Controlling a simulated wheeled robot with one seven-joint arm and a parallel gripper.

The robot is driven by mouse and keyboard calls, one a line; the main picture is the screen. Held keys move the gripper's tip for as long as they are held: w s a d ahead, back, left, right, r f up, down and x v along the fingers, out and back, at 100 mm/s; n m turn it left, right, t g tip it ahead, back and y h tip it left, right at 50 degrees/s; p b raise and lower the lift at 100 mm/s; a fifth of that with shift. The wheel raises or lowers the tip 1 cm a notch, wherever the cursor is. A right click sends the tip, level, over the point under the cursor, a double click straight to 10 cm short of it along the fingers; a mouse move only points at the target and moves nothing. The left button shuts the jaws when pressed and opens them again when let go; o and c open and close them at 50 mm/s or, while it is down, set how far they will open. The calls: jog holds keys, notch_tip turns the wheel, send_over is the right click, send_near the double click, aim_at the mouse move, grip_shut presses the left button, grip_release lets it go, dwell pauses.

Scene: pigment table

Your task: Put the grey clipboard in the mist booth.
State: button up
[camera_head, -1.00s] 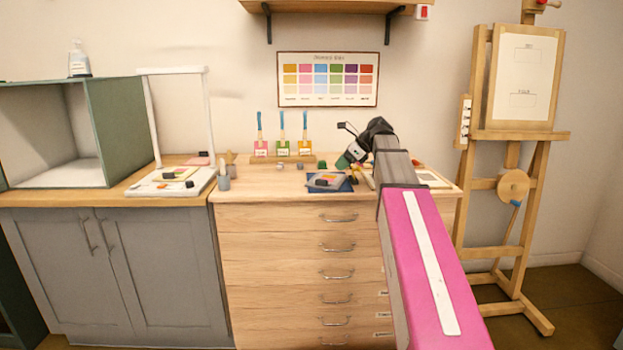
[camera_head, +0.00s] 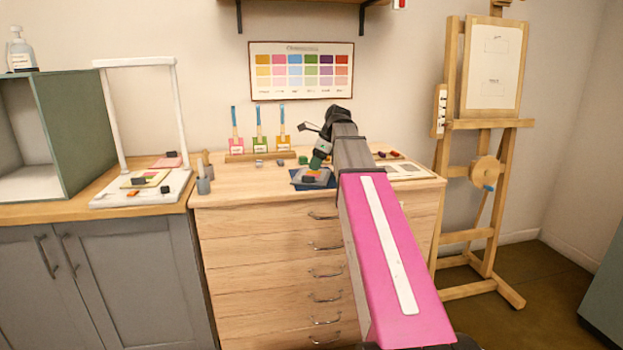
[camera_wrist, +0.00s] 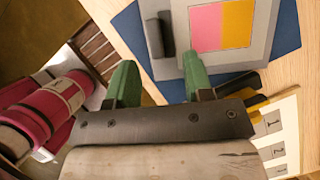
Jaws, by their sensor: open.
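The grey clipboard (camera_head: 318,182) lies on a dark blue mat (camera_head: 298,186) on top of the drawer chest. In the wrist view the clipboard (camera_wrist: 259,45) carries a pink and orange sheet and a dark clip (camera_wrist: 160,38). My gripper (camera_head: 318,160) is over the clipboard's near side. Its green fingers (camera_wrist: 158,58) are apart, with nothing held between them. One finger overlaps the clipboard in the wrist view, the other is beside its edge; contact cannot be told. The mist booth (camera_head: 82,135) is the green open-fronted box at the far left, partly cut off.
A white frame stand (camera_head: 178,120) with small items on its base stands between the booth and the chest. A small cup (camera_head: 203,184) and a rack of brushes (camera_head: 258,155) are on the chest. A bottle (camera_head: 20,50) tops the booth. An easel (camera_head: 480,150) stands right.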

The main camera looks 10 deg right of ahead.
aim_at(305, 177)
jog(key=shift+s+a+x, duration=0.15)
jog(key=shift+x, duration=1.15)
jog(key=shift+s+a+x, duration=0.1)
jog(key=shift+x, duration=1.25)
jog(key=shift+r, duration=0.15)
grip_shut()
